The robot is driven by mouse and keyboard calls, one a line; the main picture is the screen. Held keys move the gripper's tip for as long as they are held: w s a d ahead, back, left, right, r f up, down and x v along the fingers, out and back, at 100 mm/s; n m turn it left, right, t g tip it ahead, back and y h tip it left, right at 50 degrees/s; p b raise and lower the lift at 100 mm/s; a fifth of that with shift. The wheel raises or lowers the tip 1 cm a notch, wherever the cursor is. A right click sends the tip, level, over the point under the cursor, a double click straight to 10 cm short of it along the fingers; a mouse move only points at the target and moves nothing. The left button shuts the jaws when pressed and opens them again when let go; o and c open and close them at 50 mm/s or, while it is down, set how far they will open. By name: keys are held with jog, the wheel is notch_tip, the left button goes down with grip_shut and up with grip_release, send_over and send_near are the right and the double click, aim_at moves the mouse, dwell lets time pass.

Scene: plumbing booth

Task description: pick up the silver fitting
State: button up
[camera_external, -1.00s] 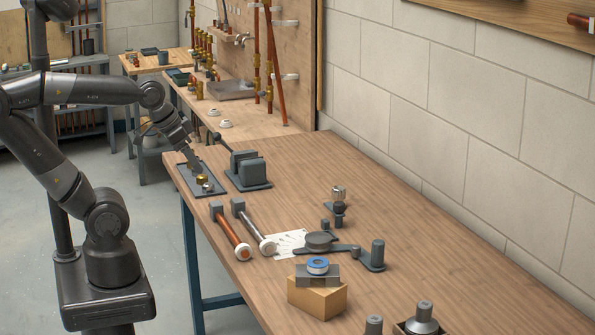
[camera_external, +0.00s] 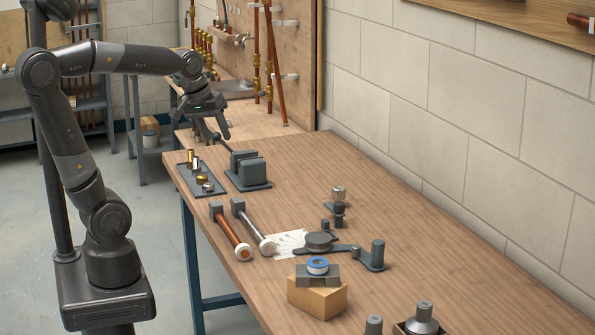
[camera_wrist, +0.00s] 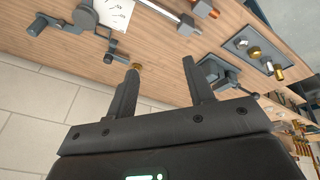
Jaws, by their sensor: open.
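A dark tray (camera_external: 183,169) at the far left end of the workbench holds two silver fittings and two brass fittings. One silver fitting (camera_external: 208,187) is at its near end, and a taller silver fitting (camera_external: 196,161) is near its far end. The tray (camera_wrist: 234,46) also shows at upper right in the wrist view. My gripper (camera_external: 217,137) is open and empty, raised above the far end of the bench, beyond the tray. In the wrist view the fingers (camera_wrist: 161,66) are spread apart.
A dark vise (camera_external: 249,171) stands right of the tray.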

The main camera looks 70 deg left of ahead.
jog(key=w+a+f+n+g, duration=0.1)
jog(key=w+a+n, duration=0.25)
jog(key=a, duration=0.25)
jog(key=w+a+n+g, duration=0.1)
jog(key=w+a+n, duration=0.2)
jog(key=a+n, duration=0.3)
jog(key=n+g, duration=0.2)
jog(key=n, duration=1.3)
send_over(196, 157)
jog(key=shift+h, duration=0.4)
jog(key=f, duration=1.7)
jog(key=shift+d, duration=0.2)
jog(key=f, duration=0.6)
jog(key=shift+a+f, duration=0.2)
jog(key=shift+a, duration=0.1)
grip_shut()
